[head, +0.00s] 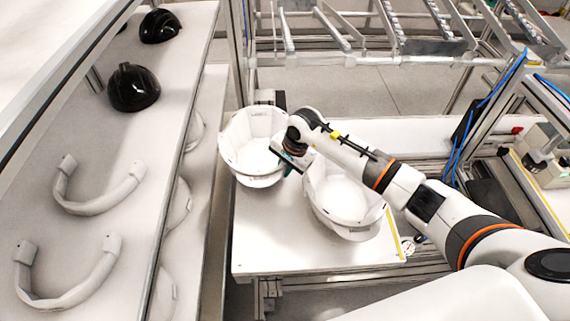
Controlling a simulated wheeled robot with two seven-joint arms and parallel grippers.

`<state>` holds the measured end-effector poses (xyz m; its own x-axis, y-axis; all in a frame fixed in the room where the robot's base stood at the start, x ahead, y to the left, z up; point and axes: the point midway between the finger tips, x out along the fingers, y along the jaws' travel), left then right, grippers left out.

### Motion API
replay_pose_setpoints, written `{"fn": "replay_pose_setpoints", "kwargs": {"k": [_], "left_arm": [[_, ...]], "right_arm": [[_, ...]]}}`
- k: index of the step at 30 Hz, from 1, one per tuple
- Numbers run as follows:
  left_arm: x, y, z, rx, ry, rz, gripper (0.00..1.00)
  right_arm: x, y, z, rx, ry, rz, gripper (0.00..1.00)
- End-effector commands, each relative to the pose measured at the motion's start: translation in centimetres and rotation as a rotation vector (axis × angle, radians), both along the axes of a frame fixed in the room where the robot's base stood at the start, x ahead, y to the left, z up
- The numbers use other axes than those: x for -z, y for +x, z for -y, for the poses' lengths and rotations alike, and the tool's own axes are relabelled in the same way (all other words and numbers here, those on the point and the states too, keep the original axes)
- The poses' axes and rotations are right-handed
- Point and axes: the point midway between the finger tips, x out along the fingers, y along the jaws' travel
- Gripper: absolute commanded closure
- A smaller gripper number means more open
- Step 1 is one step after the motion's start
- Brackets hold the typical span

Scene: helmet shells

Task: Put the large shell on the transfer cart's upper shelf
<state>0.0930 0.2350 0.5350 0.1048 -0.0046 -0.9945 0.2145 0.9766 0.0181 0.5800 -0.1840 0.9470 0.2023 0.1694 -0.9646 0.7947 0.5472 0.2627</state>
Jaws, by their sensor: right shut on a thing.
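Two open white helmet shells show in the head view, near the middle. The left white shell (246,150) is at the back left of a white top (290,248), and the right white shell (345,205) is at its right side, partly behind my right arm. My right gripper (289,163) is at the right rim of the left shell and is shut on it. The contact is small and partly hidden by the gripper body. I cannot tell from size alone which shell is the large one, or whether the held one touches the top. My left gripper is out of view.
A white shelf (110,235) on the left holds black shells (134,88) and white U-shaped parts (68,280). More white shells are partly hidden on a lower level. A metal rack (390,45) stands behind. The white top's front left is clear.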

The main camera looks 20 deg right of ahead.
Motion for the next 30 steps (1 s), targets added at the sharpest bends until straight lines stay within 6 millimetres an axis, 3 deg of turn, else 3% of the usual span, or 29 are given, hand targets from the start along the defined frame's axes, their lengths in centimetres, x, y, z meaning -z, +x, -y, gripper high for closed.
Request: {"fn": "replay_pose_setpoints", "kwargs": {"k": [10,11,15,26,30], "left_arm": [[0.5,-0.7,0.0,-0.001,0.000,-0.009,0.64],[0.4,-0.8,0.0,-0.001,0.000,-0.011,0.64],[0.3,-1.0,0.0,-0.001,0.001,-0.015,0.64],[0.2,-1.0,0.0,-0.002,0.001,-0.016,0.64],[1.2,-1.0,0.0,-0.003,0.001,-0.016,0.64]], "right_arm": [[0.3,0.2,0.0,0.000,0.002,0.006,1.00],[0.3,0.1,0.0,0.001,0.000,0.003,0.79],[0.3,0.1,0.0,0.000,0.000,0.002,0.60],[-0.2,0.1,0.1,0.000,-0.001,0.004,0.60],[-2.1,-0.3,0.5,-0.002,-0.002,0.009,0.60]]}}
